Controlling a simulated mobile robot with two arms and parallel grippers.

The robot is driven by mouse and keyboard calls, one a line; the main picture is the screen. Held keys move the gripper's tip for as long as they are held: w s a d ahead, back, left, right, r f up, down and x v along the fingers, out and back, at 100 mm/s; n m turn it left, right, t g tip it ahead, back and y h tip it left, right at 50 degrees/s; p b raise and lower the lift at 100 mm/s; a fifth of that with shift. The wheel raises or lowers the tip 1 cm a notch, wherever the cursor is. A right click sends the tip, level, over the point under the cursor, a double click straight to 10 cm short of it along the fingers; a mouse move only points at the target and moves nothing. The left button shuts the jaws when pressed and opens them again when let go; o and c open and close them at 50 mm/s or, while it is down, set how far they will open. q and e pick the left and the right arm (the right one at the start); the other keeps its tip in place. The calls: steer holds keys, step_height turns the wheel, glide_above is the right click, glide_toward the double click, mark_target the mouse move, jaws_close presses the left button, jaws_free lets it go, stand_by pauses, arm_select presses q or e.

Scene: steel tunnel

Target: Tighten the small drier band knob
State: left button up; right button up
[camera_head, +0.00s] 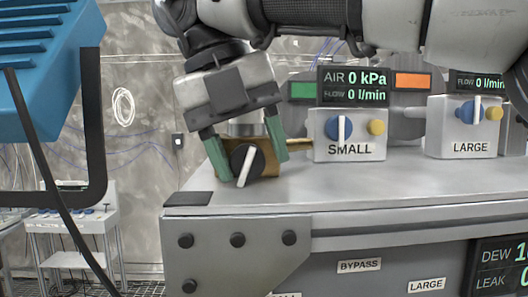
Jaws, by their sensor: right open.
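A round black knob (248,162) with a white pointer sits on a brass-coloured fitting (268,172) near the left end of the grey bench top. The pointer leans, its lower end a little to the left. My right gripper (248,153) comes down from above, open, with one green-padded finger on each side of the knob and fitting. I cannot tell whether the fingers touch them. A grey box marked SMALL (349,151) stands to the right, with a blue knob (338,128) and a yellow knob (376,127). My left gripper is out of view.
A display (353,86) reads AIR 0 kPa and FLOW 0 l/min. A LARGE box (470,147) stands farther right. A blue machine (40,60) with a dark frame is at the left. The bench's front corner (187,199) is close below the knob.

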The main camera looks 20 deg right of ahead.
steer(key=shift+w+a+f, duration=0.1)
steer(key=shift+w+a, duration=0.05)
steer(key=shift+a, duration=0.2)
steer(key=shift+d, duration=0.1)
steer(key=c, duration=0.6)
steer(key=shift+c, duration=0.2)
stand_by(0.5)
steer(key=o, duration=0.6)
steer(key=shift+o, duration=0.2)
